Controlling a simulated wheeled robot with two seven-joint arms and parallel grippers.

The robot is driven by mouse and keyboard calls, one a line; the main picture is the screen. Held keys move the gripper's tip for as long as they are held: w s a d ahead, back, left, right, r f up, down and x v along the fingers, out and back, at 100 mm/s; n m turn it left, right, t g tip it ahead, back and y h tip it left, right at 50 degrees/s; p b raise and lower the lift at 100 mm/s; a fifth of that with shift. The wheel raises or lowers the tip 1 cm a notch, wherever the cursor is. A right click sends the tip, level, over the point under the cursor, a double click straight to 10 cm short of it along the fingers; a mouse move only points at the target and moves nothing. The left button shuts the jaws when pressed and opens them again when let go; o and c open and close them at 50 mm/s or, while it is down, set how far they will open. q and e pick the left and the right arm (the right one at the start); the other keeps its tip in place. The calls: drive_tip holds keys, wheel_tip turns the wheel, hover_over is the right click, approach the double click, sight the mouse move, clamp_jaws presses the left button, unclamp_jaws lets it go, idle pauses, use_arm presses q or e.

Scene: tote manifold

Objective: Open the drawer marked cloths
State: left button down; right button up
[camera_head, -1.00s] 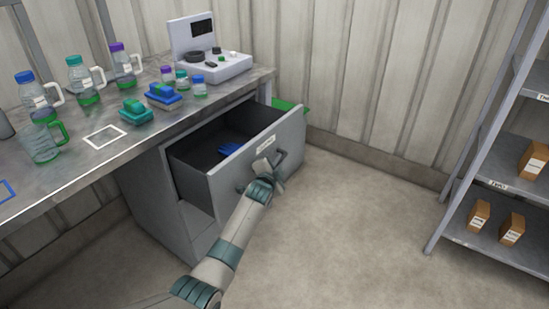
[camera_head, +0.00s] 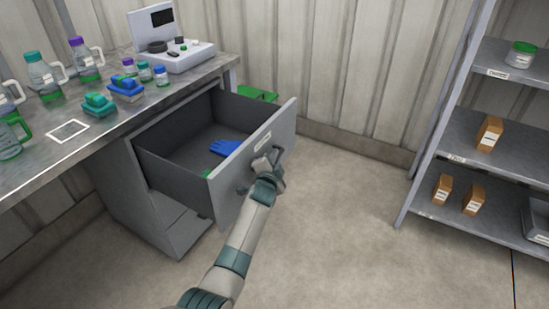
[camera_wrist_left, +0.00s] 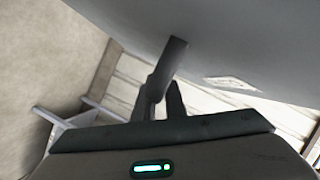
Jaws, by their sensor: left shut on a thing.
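The grey drawer (camera_head: 235,190) under the bench stands well open. A small pale label (camera_head: 263,141) is on its front, too small to read. A blue item (camera_head: 225,147) and a bit of green lie inside on its floor. My left gripper (camera_head: 275,160) is shut on the handle at the drawer front. In the left wrist view the gripper fingers (camera_wrist_left: 165,85) are close together against the drawer front (camera_wrist_left: 225,40), with the label (camera_wrist_left: 232,84) to the right. My right gripper is in neither view.
The bench (camera_head: 100,130) carries bottles, sponges (camera_head: 125,90) and a white device (camera_head: 175,50). A green thing (camera_head: 258,93) shows behind the drawer. A grey shelf rack (camera_head: 440,130) with brown boxes stands at the right. The floor (camera_head: 340,220) between is clear.

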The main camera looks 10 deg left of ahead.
use_arm(q)
drive_tip(key=c, duration=1.8)
unclamp_jaws()
drive_tip(key=shift+f, duration=0.1)
drive_tip(key=shift+c, duration=0.2)
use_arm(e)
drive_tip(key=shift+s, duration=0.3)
use_arm(q)
drive_tip(key=shift+s, duration=0.1)
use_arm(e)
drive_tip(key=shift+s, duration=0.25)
use_arm(q)
drive_tip(key=shift+v, duration=0.85)
drive_tip(key=p+v, duration=0.2)
drive_tip(key=v, duration=1.3)
drive_tip(key=shift+s+a, duration=0.1)
drive_tip(key=shift+s, duration=0.2)
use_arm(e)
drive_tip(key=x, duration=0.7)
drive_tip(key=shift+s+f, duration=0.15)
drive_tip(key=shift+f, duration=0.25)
